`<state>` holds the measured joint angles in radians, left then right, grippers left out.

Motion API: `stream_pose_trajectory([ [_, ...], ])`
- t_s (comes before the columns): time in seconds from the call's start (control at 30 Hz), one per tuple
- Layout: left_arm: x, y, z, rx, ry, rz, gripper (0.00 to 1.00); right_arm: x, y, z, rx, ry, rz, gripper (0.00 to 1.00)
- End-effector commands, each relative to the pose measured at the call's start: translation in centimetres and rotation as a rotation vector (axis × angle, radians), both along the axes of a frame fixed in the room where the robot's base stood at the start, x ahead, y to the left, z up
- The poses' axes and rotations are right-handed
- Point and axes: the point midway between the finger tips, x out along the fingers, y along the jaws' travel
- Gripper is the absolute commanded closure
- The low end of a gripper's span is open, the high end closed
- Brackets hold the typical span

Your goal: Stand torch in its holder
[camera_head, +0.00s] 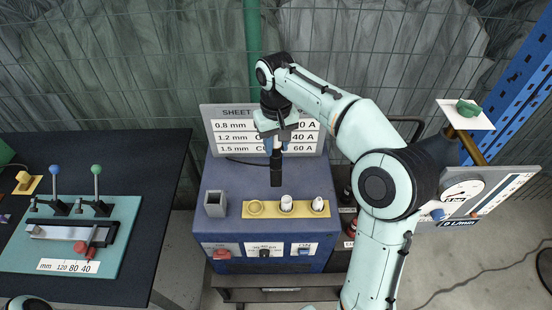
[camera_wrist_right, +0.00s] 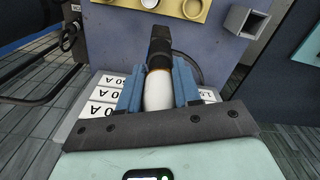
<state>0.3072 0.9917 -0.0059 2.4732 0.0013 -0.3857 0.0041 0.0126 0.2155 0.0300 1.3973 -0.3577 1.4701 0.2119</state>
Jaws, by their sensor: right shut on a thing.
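The torch (camera_head: 276,170) has a dark end and a white body. It hangs over the blue welding machine's top, dark end toward the machine. My right gripper (camera_head: 277,142) is shut on it. In the right wrist view, the blue fingers of that gripper (camera_wrist_right: 158,85) lie on both sides of the torch's white body (camera_wrist_right: 158,92). A grey square open tube (camera_head: 215,204), which looks like the holder, stands on the machine, left of and nearer than the torch. It appears empty and also shows in the right wrist view (camera_wrist_right: 245,20). My left gripper is out of view.
A lettered panel (camera_head: 220,135) stands behind. A black table (camera_head: 150,180) with a teal lever board (camera_head: 105,225) is at left. A gauge unit (camera_head: 485,195) is at right.

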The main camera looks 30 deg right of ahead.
Motion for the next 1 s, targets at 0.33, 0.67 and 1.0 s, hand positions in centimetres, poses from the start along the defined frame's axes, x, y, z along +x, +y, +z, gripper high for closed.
stream_pose_trajectory([
  [0.33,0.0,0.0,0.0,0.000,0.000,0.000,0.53,0.0,0.0,-3.7,0.000,0.001,-0.001,1.00],
  [0.67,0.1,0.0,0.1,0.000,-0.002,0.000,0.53,0.1,0.0,-6.0,-0.001,-0.004,-0.001,1.00],
  [1.0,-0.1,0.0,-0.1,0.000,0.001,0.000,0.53,0.0,0.0,-6.5,0.000,0.000,-0.001,0.48],
])
